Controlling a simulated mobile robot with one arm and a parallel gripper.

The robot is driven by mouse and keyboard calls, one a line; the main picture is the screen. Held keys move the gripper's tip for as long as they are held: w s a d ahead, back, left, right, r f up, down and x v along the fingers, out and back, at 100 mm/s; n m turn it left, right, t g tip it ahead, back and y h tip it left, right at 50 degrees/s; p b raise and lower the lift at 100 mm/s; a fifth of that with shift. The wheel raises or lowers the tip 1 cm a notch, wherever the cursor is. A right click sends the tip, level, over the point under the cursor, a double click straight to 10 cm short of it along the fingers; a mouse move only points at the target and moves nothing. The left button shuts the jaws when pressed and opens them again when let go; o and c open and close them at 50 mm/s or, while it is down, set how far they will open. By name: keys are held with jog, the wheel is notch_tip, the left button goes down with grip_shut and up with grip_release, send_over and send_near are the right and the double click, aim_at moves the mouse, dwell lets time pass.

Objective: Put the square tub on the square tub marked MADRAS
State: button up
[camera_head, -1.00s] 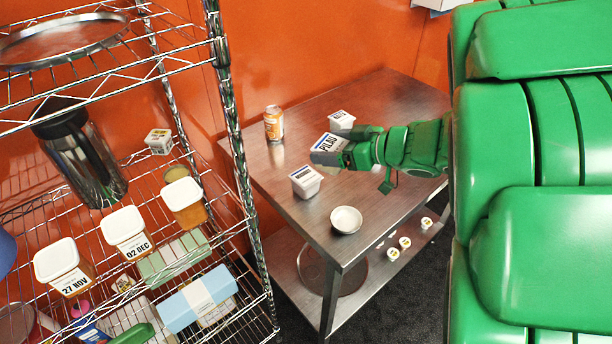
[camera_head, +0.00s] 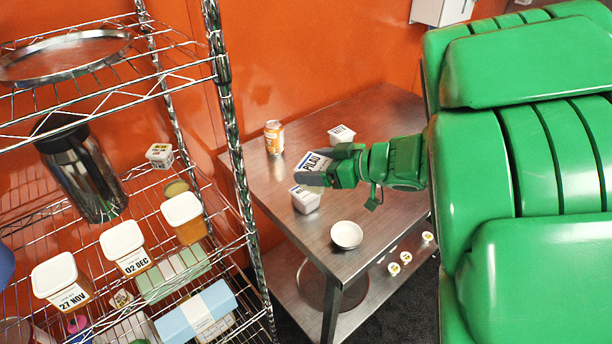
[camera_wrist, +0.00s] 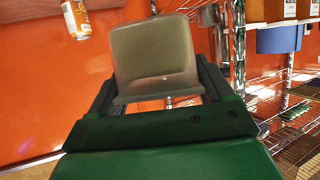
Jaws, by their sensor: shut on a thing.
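My gripper (camera_head: 322,168) is shut on a white square tub (camera_head: 314,161) whose label reads PILAU, and holds it tilted above the steel table. The held tub also shows in the wrist view (camera_wrist: 155,58), between the two fingers. A white square tub (camera_head: 306,203) stands on the table just below my gripper, its top partly hidden by it. Another white square tub (camera_head: 341,134) stands farther back, behind my gripper. The labels of both standing tubs are too small to read, so I cannot tell which is marked MADRAS.
The steel table (camera_head: 385,125) also carries an orange can (camera_head: 274,137) at the back left and a white bowl (camera_head: 346,234) at the front. A wire rack (camera_head: 228,110) with tubs and a dark jug (camera_head: 82,170) stands at the left. The table's right part is clear.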

jog(key=shift+w+a+f, duration=0.5)
jog(key=shift+w+f, duration=0.9)
jog(key=shift+w, duration=0.1)
jog(key=shift+w+a+f, duration=0.5)
jog(key=shift+w+f, duration=0.85)
jog(key=shift+w, duration=0.1)
jog(key=shift+w+a+f, duration=0.5)
jog(key=shift+w+f, duration=0.9)
jog(key=shift+w, duration=0.1)
jog(key=shift+f, duration=1.25)
jog(key=shift+f, duration=0.1)
jog(key=o, duration=1.1)
